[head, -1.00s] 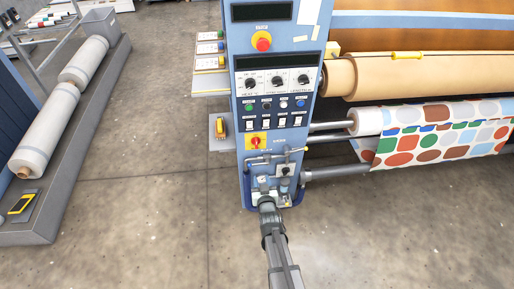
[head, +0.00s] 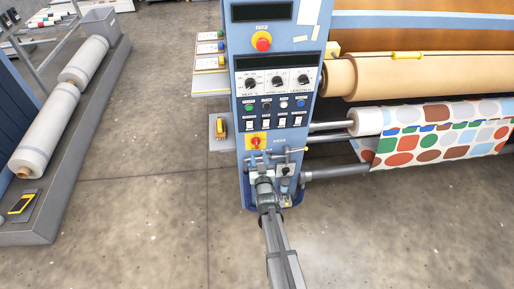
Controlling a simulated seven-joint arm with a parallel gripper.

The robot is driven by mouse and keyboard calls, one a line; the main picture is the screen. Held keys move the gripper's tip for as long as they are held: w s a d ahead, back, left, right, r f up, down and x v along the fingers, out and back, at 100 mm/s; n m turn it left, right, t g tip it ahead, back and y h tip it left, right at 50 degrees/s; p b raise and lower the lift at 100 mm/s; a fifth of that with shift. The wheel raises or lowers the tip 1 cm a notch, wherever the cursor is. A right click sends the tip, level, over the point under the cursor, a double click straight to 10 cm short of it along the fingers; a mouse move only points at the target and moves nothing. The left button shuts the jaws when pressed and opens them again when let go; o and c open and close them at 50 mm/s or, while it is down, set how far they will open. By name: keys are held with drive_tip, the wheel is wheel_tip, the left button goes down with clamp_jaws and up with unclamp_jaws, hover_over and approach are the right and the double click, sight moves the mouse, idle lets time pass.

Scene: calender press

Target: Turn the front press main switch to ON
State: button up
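The main switch (head: 256,142) is a red rotary handle on a yellow plate, low on the blue front panel of the press (head: 240,170). My gripper (head: 261,168) is in front of the lower panel, just below the switch, and looks apart from it. My arm comes up from the bottom of the view. The gripper's fingers are small and seen from behind, so I cannot tell whether they are open or shut. The handle's exact setting is too small to read.
Above the switch are rocker switches (head: 274,123), coloured buttons, black dials (head: 277,82) and a red emergency button (head: 262,41). Pipes and a gauge sit low on the panel, around my gripper. Fabric rolls (head: 368,121) are at right.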

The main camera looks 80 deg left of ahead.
sight(257, 145)
drive_tip(key=a, duration=0.6)
drive_tip(key=shift+a, duration=0.1)
drive_tip(key=shift+c, duration=0.3)
clamp_jaws()
